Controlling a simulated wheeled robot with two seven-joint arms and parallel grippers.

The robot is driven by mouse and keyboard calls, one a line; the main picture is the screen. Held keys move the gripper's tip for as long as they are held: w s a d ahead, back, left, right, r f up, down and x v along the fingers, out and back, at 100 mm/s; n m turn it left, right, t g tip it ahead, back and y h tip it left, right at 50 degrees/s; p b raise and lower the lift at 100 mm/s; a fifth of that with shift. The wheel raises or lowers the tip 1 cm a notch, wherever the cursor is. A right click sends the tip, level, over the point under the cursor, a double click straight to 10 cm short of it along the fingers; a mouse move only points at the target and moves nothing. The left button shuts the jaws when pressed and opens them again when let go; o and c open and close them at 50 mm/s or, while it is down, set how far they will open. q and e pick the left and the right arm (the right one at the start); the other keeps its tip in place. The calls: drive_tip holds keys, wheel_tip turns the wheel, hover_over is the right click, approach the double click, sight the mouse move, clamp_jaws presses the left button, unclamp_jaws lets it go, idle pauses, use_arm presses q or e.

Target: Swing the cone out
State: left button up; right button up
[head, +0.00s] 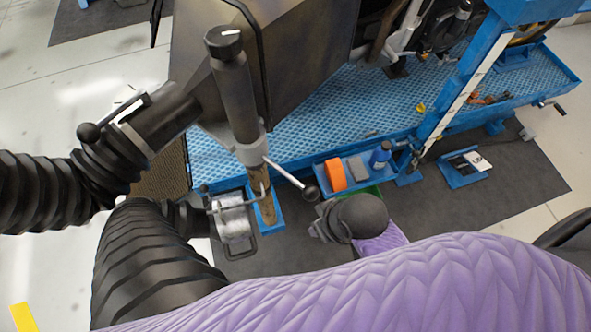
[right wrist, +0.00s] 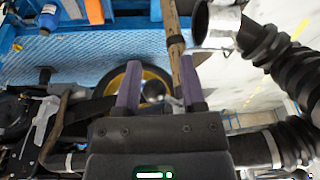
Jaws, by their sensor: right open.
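The cone (head: 290,60) is a large dark, angular hood at the upper middle of the head view, joined by a dark pipe to a black corrugated hose (head: 35,190). A post with a black top knob (head: 225,42) stands in front of it. A pale lever with a ball knob (head: 310,193) sticks out from the post's collar (head: 250,150). My right gripper (head: 322,220) is close by the knob. In the right wrist view its purple fingers (right wrist: 160,80) are open, with a grey ball (right wrist: 153,91) showing between them; contact cannot be told. My left gripper is not in view.
A blue textured platform (head: 330,105) and blue upright (head: 465,75) lie behind. A small blue tray holds an orange roll (head: 335,174) and blue bottle (head: 381,155). A second hose with a metal end (head: 233,222) is left of the post.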

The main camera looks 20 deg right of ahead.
drive_tip(key=w+a+r+n+y, duration=0.2)
drive_tip(key=w+a+r, duration=0.2)
drive_tip(key=a+r, duration=0.2)
drive_tip(key=n+g+h, duration=0.2)
drive_tip(key=g+h, duration=0.1)
drive_tip(key=h, duration=0.1)
approach(293, 178)
wheel_tip(293, 178, down, 9)
drive_tip(key=b, duration=0.4)
drive_tip(key=shift+d+r, duration=0.1)
drive_tip(key=shift+r, duration=0.1)
clamp_jaws()
drive_tip(key=shift+r, duration=0.1)
idle(0.3)
